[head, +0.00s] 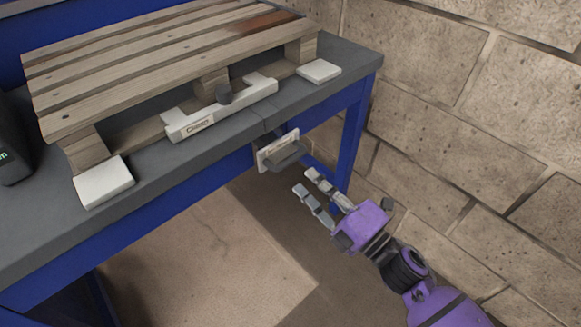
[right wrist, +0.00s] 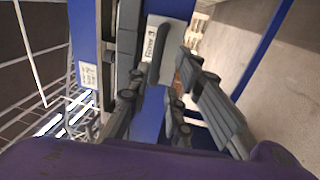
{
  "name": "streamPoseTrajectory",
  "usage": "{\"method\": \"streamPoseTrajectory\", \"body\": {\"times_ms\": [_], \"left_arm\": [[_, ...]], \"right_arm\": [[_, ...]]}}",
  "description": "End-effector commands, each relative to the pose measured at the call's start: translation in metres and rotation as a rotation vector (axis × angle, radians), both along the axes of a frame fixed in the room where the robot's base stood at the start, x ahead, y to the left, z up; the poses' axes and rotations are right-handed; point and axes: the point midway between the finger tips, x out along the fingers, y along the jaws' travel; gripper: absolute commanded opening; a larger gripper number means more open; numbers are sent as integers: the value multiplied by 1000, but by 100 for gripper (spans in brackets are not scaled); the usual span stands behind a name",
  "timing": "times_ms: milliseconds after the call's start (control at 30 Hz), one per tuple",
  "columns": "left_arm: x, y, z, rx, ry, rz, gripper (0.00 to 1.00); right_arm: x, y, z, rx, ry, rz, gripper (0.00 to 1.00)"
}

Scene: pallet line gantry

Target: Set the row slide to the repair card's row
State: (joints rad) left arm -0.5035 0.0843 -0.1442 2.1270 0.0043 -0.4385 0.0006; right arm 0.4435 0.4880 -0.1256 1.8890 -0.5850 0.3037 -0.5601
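A white label plate (head: 266,160) with a dark grey handle (head: 286,155) sits under the table's front edge. My right gripper (head: 305,181) is open and empty, just below and in front of the handle. In the right wrist view the handle (right wrist: 165,55) shows between the open fingers, apparently untouched. No repair card is readable. My left gripper is not in view.
A wooden pallet (head: 150,62) lies on the grey table top (head: 40,225) with blue legs. Pale pads (head: 103,182) and (head: 319,71) lie by its front corners. A black object (head: 12,140) stands at the far left. A block wall (head: 470,130) bounds the right side.

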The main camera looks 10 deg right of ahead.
Motion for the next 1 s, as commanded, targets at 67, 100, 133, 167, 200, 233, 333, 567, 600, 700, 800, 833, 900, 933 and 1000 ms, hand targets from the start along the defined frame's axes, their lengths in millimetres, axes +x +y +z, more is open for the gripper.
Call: {"method": "streamPoseTrajectory", "body": {"times_ms": [67,100,133,167,200,233,333,567,600,700,800,833,900,933,1000], "left_arm": [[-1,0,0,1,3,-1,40],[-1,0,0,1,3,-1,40],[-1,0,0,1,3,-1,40],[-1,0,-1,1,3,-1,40],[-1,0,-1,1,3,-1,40],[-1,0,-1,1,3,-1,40],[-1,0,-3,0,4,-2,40],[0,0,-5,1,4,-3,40],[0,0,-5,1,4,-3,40],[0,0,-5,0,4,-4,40],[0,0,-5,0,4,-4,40],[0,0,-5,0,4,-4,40],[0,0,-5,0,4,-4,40],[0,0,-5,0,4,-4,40],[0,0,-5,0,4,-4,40]], "right_arm": [[2,4,6,-15,-25,7,20],[5,6,6,-18,-25,5,20],[7,8,7,-17,-26,6,20],[11,11,8,-17,-27,6,20],[16,15,9,-17,-26,6,20],[20,18,10,-16,-26,5,20],[34,27,12,-15,-24,4,20],[55,43,16,-13,-20,4,20],[58,45,17,-13,-20,4,20],[60,46,17,-13,-18,2,20],[60,46,17,-13,-17,2,20],[60,46,17,-13,-17,2,20],[60,46,17,-13,-17,2,20],[60,46,17,-13,-17,2,19],[60,46,17,-13,-18,2,10]]}}
